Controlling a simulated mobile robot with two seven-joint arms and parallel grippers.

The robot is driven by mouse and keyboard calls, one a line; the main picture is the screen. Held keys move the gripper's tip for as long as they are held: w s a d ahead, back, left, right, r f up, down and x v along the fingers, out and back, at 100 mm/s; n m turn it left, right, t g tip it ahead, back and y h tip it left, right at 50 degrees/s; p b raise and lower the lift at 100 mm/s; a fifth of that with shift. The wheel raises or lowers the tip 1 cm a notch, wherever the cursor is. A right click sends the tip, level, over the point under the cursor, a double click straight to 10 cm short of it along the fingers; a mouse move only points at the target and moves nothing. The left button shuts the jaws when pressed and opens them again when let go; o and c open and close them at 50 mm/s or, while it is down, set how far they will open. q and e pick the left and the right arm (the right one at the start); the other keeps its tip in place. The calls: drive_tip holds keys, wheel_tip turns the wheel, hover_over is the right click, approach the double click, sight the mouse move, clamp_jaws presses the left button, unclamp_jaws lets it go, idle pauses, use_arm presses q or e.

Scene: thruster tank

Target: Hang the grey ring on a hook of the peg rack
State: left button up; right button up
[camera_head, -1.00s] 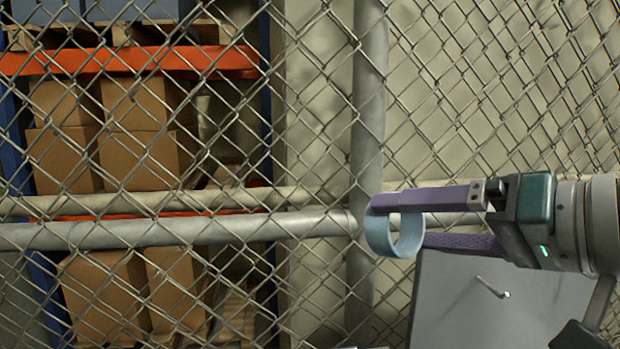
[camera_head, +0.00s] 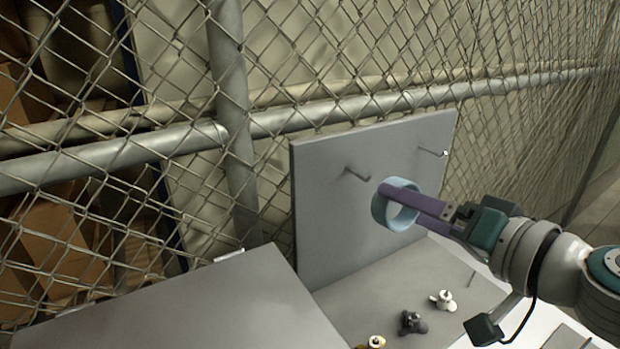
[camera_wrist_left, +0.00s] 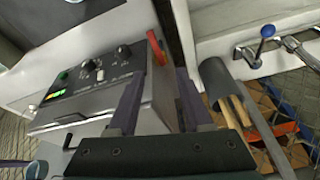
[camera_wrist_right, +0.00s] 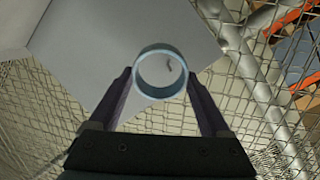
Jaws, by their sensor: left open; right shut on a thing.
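The grey ring (camera_head: 388,206) looks light blue-grey and is held in my right gripper (camera_head: 396,200) in front of the peg rack. The peg rack (camera_head: 335,215) is an upright grey board; one hook (camera_head: 357,174) is left of the ring and another (camera_head: 432,152) is up and right of it. In the right wrist view the ring (camera_wrist_right: 142,84) sits between the fingertips of my right gripper (camera_wrist_right: 158,80), and a small hook (camera_wrist_right: 169,65) shows through its opening. My left gripper (camera_wrist_left: 160,85) shows only in the left wrist view, open with nothing between its fingers.
Small white (camera_head: 443,299) and dark (camera_head: 411,322) fittings lie below the rack. In the left wrist view, a control box (camera_wrist_left: 85,85) and a grey cylinder (camera_wrist_left: 217,80) are near the left gripper.

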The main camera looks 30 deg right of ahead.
drive_tip(key=shift+x, duration=1.45)
drive_tip(key=shift+b+x, duration=1.1)
drive_tip(key=shift+x, duration=1.35)
drive_tip(key=shift+a, duration=0.1)
drive_tip(key=o, duration=1.2)
drive_tip(key=shift+c, duration=0.2)
